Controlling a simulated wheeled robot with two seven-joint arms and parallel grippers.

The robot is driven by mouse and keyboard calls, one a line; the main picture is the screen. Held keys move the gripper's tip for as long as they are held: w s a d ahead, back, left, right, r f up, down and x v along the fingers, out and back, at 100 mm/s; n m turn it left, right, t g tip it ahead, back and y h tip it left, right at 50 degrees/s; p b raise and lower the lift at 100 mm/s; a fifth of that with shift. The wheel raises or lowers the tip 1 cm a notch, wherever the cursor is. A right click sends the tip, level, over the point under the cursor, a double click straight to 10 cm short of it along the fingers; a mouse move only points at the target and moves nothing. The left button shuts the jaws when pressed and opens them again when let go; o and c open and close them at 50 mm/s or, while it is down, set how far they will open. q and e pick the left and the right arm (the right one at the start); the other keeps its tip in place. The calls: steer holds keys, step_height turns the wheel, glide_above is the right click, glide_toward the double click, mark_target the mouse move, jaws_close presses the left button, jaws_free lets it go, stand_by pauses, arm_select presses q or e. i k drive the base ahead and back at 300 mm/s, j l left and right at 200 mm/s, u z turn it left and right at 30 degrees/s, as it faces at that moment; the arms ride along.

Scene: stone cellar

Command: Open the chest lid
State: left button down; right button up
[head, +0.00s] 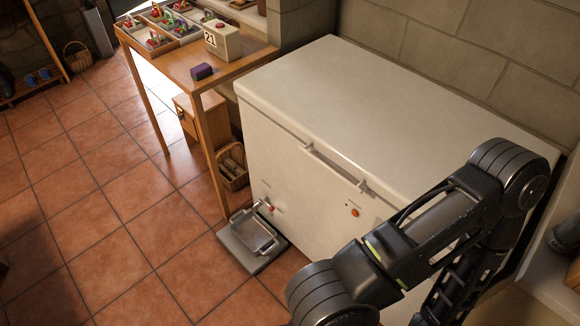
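The white chest (300,185) stands against the stone wall, to the right of a wooden table. Its flat lid (370,95) is shut. A bar handle (335,166) sits at the lid's front edge, with a small orange-red button or light (354,212) below it on the front. One of my dark arms reaches across the chest's right part and hides some of its front and lid. No gripper shows in the head view.
A grey slab with a metal tray (253,236) lies on the tiled floor at the chest's front left. Floor at left is clear.

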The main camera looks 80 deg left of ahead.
mark_target(398, 132)
steer(key=u, duration=2.3)
